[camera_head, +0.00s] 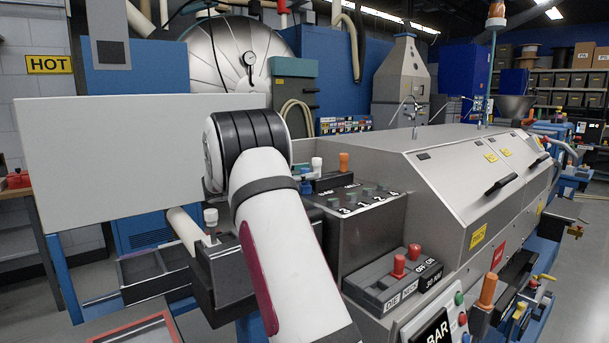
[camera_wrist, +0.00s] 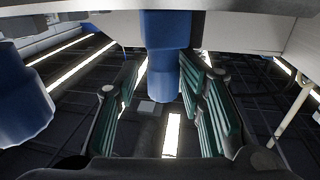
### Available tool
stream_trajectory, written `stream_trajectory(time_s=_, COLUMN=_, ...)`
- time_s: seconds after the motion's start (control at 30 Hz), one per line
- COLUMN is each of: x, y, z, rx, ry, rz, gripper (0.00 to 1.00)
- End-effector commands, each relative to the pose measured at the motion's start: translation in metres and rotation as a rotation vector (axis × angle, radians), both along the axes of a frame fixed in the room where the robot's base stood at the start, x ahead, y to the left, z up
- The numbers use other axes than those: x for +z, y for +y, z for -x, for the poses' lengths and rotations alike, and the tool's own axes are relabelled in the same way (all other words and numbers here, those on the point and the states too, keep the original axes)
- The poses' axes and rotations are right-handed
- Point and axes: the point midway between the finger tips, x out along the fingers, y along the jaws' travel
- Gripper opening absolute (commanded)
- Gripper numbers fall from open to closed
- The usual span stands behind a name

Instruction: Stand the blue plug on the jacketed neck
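My gripper (camera_wrist: 160,92) shows in the wrist view with its two green-padded fingers spread apart. A blue, stepped, rounded piece (camera_wrist: 166,50) hangs down from a pale edge at the top and shows between the fingers. I cannot tell whether it is the blue plug, and no grip on it is visible. A second blue piece (camera_wrist: 22,95) is at the left edge, outside the fingers. In the head view my own arm hides my gripper.
A large pale panel (camera_head: 110,160) stands at the left. A dark block with a white-topped knob (camera_head: 210,217) is beside my arm. A numbered switch box (camera_head: 362,203) and a red-knobbed control box (camera_head: 400,275) are close on the right, before the long grey machine (camera_head: 440,165).

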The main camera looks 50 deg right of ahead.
Motion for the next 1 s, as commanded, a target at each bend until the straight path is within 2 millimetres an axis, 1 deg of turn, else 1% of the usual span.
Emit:
stream_trajectory(time_s=0.03, x=-0.016, y=0.002, z=-0.004, rx=0.01, ry=0.012, rz=-0.031, gripper=0.4)
stream_trajectory(time_s=0.13, x=-0.009, y=0.003, z=-0.004, rx=0.011, ry=0.011, rz=-0.031, gripper=0.4)
stream_trajectory(time_s=0.2, x=-0.001, y=0.004, z=-0.005, rx=0.012, ry=0.011, rz=-0.031, gripper=0.4)
stream_trajectory(time_s=0.27, x=-0.004, y=0.016, z=-0.012, rx=0.016, ry=0.011, rz=-0.03, gripper=0.4)
stream_trajectory(time_s=0.5, x=0.0, y=0.062, z=-0.03, rx=0.011, ry=0.007, rz=-0.02, gripper=0.4)
stream_trajectory(time_s=0.7, x=0.002, y=0.094, z=-0.043, rx=0.008, ry=0.006, rz=-0.017, gripper=0.4)
stream_trajectory(time_s=0.83, x=0.003, y=0.106, z=-0.048, rx=0.006, ry=0.006, rz=-0.017, gripper=0.4)
stream_trajectory(time_s=1.0, x=0.004, y=0.112, z=-0.049, rx=0.004, ry=0.004, rz=-0.016, gripper=0.4)
